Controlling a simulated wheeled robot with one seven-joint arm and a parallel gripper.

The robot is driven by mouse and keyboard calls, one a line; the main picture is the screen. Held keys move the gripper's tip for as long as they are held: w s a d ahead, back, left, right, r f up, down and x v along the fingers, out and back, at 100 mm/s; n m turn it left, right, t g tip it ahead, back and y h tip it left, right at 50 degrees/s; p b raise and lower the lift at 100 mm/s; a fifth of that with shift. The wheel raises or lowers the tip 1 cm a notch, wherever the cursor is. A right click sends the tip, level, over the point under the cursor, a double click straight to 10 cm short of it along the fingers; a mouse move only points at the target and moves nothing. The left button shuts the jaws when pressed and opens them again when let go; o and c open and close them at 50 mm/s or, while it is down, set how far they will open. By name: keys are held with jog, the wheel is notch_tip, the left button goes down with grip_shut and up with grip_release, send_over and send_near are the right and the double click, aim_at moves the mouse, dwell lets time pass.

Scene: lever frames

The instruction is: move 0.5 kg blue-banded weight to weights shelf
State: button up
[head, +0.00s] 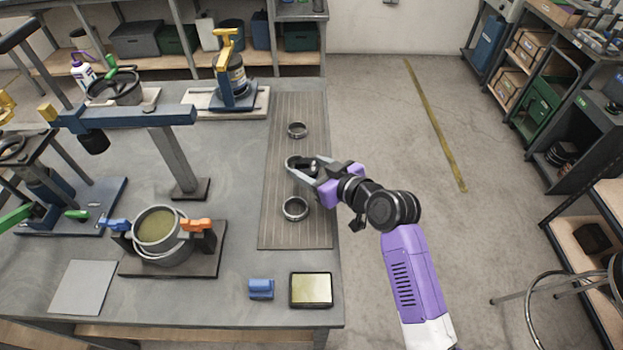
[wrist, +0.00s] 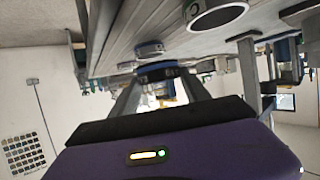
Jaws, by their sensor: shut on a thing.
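My gripper (head: 304,165) is over the ribbed grey strip on the right part of the workbench. In the wrist view my gripper (wrist: 158,78) is shut on a small dark blue-banded weight (wrist: 158,69) with faint lettering, too small to read. In the head view the fingers mostly hide the weight. I cannot tell whether it touches the strip. One metal ring (head: 297,130) lies beyond the gripper and another (head: 295,209) lies nearer. I cannot tell for certain which shelf is the weights shelf.
The workbench (head: 225,275) holds a clamped pot (head: 158,228), a grey press arm, a blue block (head: 261,289) and a yellow-topped tray (head: 311,290). Shelving with dark round items (head: 562,152) stands at the right, with a stool (head: 540,310) nearby. The floor (head: 400,130) between is clear.

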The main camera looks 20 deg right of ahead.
jog(key=shift+f, duration=2)
jog(key=shift+f, duration=0.2)
jog(key=o, duration=1.7)
jog(key=shift+r, duration=0.1)
